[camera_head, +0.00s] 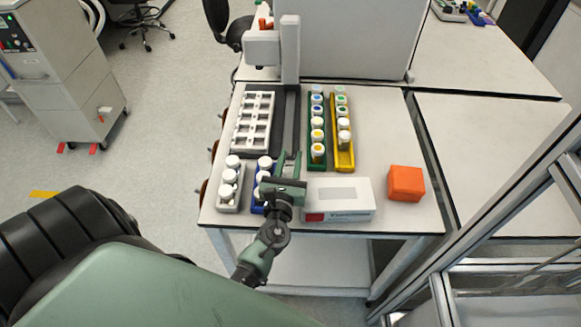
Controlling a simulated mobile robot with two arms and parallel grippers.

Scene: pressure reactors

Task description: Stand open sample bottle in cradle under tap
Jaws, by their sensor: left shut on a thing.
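My left gripper (289,163) reaches in over the front of the table, just above and right of the blue rack (257,209). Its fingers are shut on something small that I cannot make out. White-capped sample bottles (264,163) stand in the blue rack, partly hidden by the gripper. More white-capped bottles (229,175) stand in a light grey rack (222,207) to the left. A grey column (290,50) with a side block (262,48) rises at the table's back edge. I cannot make out a tap or a cradle for certain. My right gripper is out of view.
A white slotted rack (238,143) lies behind the bottle racks. A green rack (311,107) and a yellow rack (349,163) hold several colour-topped bottles. A white box (345,195) and an orange box (406,183) stand at the front right. A metal frame (500,215) stands at the right.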

